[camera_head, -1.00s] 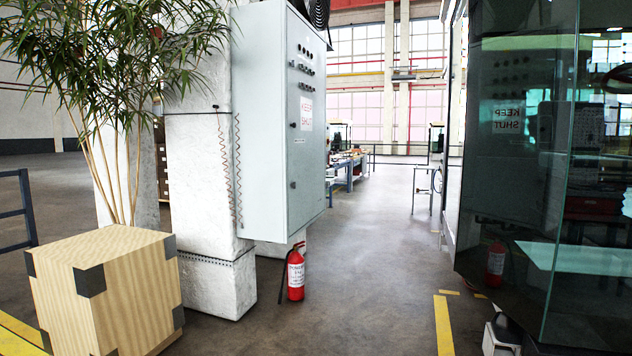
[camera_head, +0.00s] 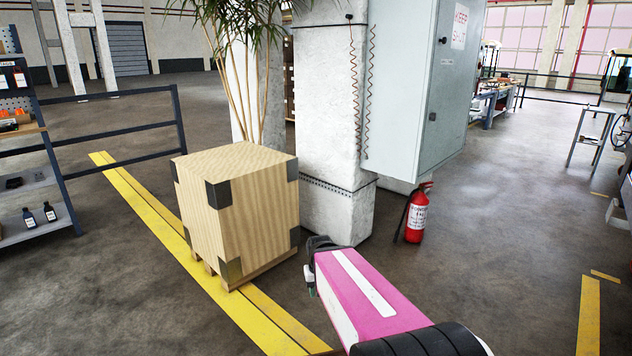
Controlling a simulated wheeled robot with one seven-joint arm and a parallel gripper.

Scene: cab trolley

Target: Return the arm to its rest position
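My arm shows at the bottom centre of the head view, a pink and white link with black joints, reaching up from the lower edge. At its far end is a dark part with a small greenish tip (camera_head: 310,281), which may be my gripper. It is small and partly hidden by the link, so its fingers cannot be made out. It appears in front of the floor, to the right of the wooden crate and below the white pillar. No held object can be seen.
A wooden crate (camera_head: 240,205) stands by yellow floor lines (camera_head: 165,225). A white pillar (camera_head: 333,130), grey cabinet (camera_head: 415,90) and red fire extinguisher (camera_head: 417,215) are beyond the arm. A railing (camera_head: 120,130) and shelf (camera_head: 40,175) stand left.

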